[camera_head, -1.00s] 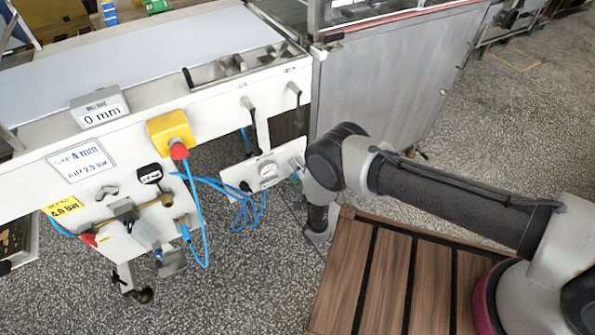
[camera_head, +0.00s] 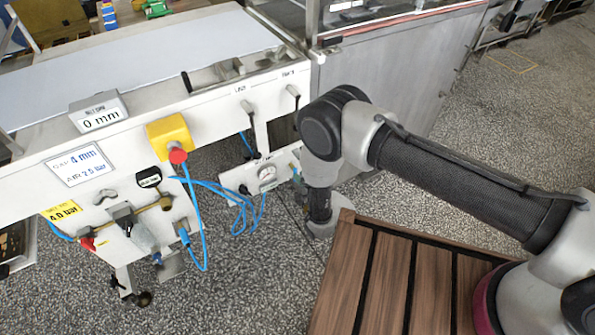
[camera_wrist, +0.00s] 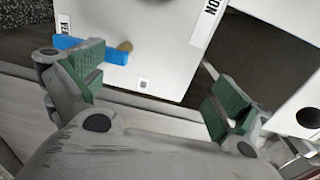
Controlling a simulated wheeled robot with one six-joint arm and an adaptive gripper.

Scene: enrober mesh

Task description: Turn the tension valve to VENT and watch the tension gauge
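The white valve panel (camera_wrist: 165,60) fills the upper middle of the wrist view. A blue valve handle (camera_wrist: 100,50) lies roughly level across it, beside a brass-coloured part (camera_wrist: 125,46). A label beginning "VE" (camera_wrist: 66,25) stands above the handle's left end; another shows "ON" (camera_wrist: 211,8). My gripper (camera_wrist: 158,88) is open, with green pads spread wide. Its left finger overlaps or lies close to the handle; I cannot tell whether they touch. In the head view, a round gauge (camera_head: 268,173) sits on the low panel left of my wrist. Its needle is too small to read.
The white conveyor frame (camera_head: 215,95) is at the left, with a yellow box and red button (camera_head: 176,156). Blue hoses (camera_head: 204,225) hang below it. A steel cabinet (camera_head: 400,75) stands behind my arm. Wooden slats (camera_head: 345,275) lie below. Floor is open at right.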

